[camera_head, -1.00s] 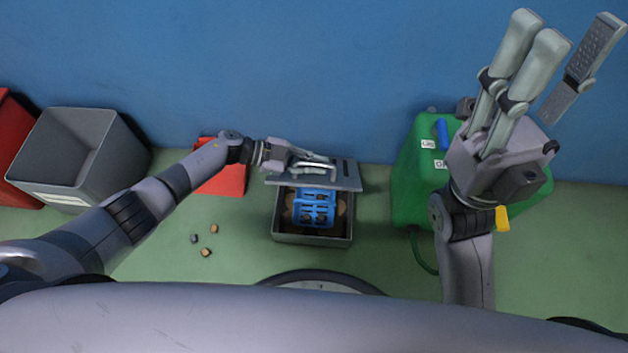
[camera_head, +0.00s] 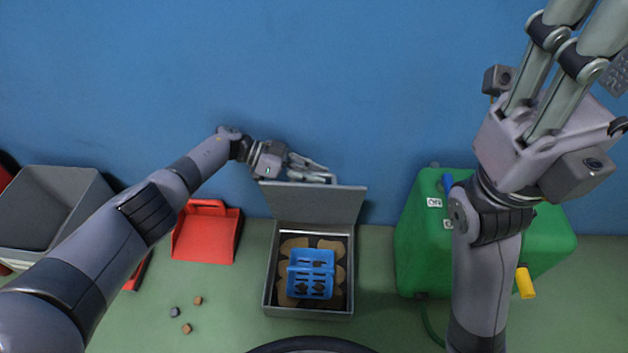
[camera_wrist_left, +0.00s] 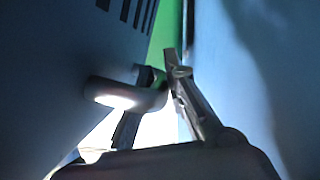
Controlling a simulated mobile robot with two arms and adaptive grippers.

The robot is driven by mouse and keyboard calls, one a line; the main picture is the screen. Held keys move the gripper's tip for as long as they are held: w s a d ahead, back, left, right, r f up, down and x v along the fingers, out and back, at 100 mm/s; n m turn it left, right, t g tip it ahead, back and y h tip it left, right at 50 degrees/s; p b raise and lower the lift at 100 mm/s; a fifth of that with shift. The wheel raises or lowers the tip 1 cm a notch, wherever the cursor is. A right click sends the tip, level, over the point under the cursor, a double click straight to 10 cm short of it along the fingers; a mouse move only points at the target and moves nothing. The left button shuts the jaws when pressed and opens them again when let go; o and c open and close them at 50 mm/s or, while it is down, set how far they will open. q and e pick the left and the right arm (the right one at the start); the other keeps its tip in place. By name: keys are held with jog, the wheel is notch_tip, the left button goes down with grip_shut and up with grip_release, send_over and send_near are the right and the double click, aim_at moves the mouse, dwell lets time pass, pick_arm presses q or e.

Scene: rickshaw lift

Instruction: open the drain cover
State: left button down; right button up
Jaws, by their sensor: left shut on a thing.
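The grey drain cover (camera_head: 313,203) stands raised, close to upright, at the back edge of a grey open-topped drain box (camera_head: 268,290). My left gripper (camera_head: 322,175) is at the cover's top, on the wall side, shut on its handle. In the left wrist view, the pale curved handle (camera_wrist_left: 125,95) lies by the fingers (camera_wrist_left: 160,92), beside the dark slotted cover (camera_wrist_left: 62,60). A blue basket (camera_head: 311,273) sits inside the box, with brown lumps around it. My right gripper (camera_head: 565,75) is raised at the upper right, its fingertips cut off by the frame.
A green tank (camera_head: 415,245) with a yellow spout (camera_head: 525,282) stands right of the box. A red dustpan (camera_head: 205,237) and a grey bin (camera_head: 45,215) are to the left. Several small pebbles (camera_head: 187,328) lie on the green floor. The blue wall (camera_head: 320,80) is close behind.

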pick_arm(q)
jog(key=shift+w, duration=0.1)
jog(key=c, duration=1.9)
grip_release()
jog(key=shift+a, duration=0.1)
jog(key=v, duration=0.7)
jog(key=shift+a+r, duration=0.1)
jog(key=shift+a, duration=0.05)
